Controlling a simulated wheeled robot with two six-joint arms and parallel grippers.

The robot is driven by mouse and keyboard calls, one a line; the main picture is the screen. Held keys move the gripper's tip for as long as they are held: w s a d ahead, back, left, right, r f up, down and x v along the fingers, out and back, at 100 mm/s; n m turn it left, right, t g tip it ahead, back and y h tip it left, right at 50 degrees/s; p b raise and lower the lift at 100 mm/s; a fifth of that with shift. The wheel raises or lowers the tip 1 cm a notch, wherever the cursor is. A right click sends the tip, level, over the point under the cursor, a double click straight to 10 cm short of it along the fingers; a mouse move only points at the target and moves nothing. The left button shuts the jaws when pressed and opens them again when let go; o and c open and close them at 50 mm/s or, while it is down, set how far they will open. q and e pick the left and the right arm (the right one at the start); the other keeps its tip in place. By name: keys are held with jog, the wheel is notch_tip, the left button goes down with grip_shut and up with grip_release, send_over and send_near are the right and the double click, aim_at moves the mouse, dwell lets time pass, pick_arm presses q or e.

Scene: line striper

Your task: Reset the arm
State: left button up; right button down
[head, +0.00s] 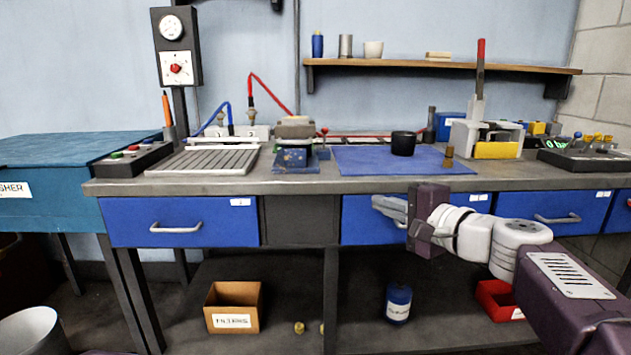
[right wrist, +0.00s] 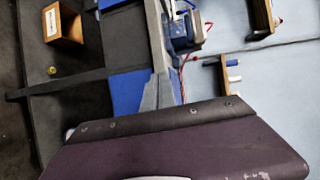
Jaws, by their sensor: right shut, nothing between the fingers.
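My right arm comes in from the lower right in the head view. Its gripper (head: 384,205) points left in front of the bench's blue drawers, just below the worktop edge. The fingers are together with nothing between them. The same grey fingers show in the right wrist view (right wrist: 160,92), with blue drawer fronts behind them. From these views I cannot tell how far the fingers are from the drawer front. My left gripper is not in view.
The workbench (head: 290,186) holds a blue mat (head: 370,165) with a black cup (head: 403,143), a slatted plate (head: 205,160) and a control box (head: 132,158). Below are a cardboard box (head: 233,312), a blue canister (head: 398,303) and a red bin (head: 495,300). A shelf (head: 440,66) hangs above.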

jog(key=s+a+f+n+g+h+p, duration=0.15)
jog(key=s+f+g, duration=0.35)
jog(key=f, duration=0.7)
jog(key=s+a+f+n+g+h+p, duration=0.1)
jog(key=s+a+f+n+g+p, duration=0.25)
jog(key=f, duration=0.95)
jog(key=s+d+f+n+g+h+b, duration=0.1)
jog(key=s+d+f+n+g+h, duration=0.2)
jog(key=s+f, duration=0.35)
jog(key=s+d+f+n+g+h, duration=0.25)
jog(key=s+d+f, duration=0.25)
jog(key=s, duration=0.3)
notch_tip(320, 180, up, 38)
jog(key=d+n+p, duration=0.1)
jog(key=p, duration=3.6)
jog(key=shift+d+t+p, duration=0.25)
jog(key=shift+t+p, duration=0.1)
jog(key=shift+t, duration=0.05)
jog(key=shift+w+f+n, duration=0.1)
jog(key=shift+f+n, duration=0.05)
jog(key=shift+n, duration=0.1)
